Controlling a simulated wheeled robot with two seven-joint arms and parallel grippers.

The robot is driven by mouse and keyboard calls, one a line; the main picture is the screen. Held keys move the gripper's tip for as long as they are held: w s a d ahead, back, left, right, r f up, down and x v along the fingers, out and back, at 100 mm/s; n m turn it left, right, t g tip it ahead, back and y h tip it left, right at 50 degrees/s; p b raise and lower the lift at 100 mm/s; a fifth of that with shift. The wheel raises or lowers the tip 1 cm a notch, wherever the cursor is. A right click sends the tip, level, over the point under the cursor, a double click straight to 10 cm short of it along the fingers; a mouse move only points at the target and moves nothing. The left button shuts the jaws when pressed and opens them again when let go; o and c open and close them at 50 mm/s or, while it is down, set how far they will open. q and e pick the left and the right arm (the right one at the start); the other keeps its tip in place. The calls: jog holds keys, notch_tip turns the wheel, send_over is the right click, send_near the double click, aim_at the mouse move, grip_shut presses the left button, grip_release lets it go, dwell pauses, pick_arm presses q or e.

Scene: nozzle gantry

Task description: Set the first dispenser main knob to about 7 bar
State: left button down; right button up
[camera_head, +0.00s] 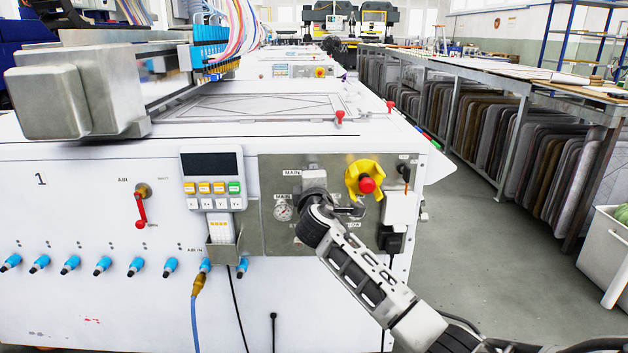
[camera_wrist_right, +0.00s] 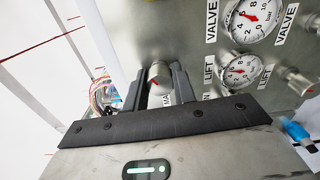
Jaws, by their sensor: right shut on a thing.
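The main knob (camera_wrist_right: 159,73) is a small, light grey round knob on the first dispenser's metal panel (camera_head: 272,167). In the right wrist view it sits between the two dark fingers of my right gripper (camera_wrist_right: 160,84), which is shut on it. A white label beginning "MA" shows between the fingers, partly covered. In the head view my right gripper (camera_head: 315,184) is against the panel and hides the knob. The round main gauge (camera_head: 283,211) is just left of it, under a "MAIN" label; its needle is too small to read. My left gripper is not in view.
A yellow and red emergency button (camera_head: 366,181) is close right of my right gripper. A control box (camera_head: 212,177) and a red-handled air valve (camera_head: 141,208) are to the left. The valve gauge (camera_wrist_right: 252,16) and lift gauge (camera_wrist_right: 240,71) show in the wrist view.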

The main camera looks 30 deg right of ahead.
jog(key=shift+f, duration=0.1)
jog(key=o, duration=1)
pick_arm(q)
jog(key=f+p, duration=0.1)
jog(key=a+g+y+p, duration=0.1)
jog(key=p, duration=0.1)
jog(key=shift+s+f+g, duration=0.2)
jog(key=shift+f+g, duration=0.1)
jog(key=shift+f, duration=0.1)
pick_arm(e)
jog(key=v, duration=1.6)
jog(key=shift+s, duration=0.1)
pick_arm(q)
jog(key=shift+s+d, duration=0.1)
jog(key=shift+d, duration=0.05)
